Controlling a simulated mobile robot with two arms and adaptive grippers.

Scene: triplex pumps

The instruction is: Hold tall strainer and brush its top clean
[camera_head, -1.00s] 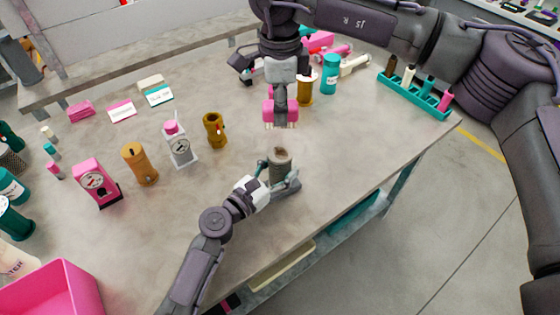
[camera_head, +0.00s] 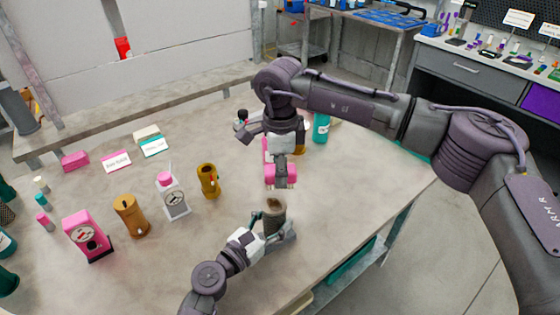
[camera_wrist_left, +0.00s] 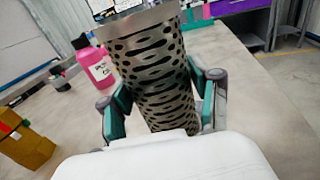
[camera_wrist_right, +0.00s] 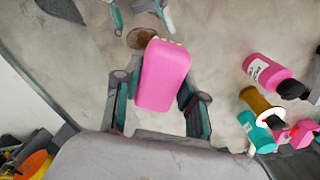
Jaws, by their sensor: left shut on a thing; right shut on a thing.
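The tall strainer is a perforated metal cylinder (camera_wrist_left: 155,75), upright between the fingers of my left gripper (camera_wrist_left: 162,105), which is shut on it. In the head view the strainer (camera_head: 274,212) stands near the table's front edge, its open top showing brownish inside. My right gripper (camera_head: 281,160) is shut on a pink brush (camera_head: 280,176) with pale bristles pointing down. The brush is above the strainer's top, apart from it in the head view. In the right wrist view the pink brush block (camera_wrist_right: 163,75) covers part of the view, and the strainer's brownish top (camera_wrist_right: 140,38) shows just beyond it.
Left on the table (camera_head: 80,285) stand a pink gauge block (camera_head: 86,238), an orange cylinder (camera_head: 131,216), a white gauge unit (camera_head: 172,198) and a brass part (camera_head: 208,181). A teal bottle (camera_head: 321,127) stands behind my right arm. The table's right side is clear.

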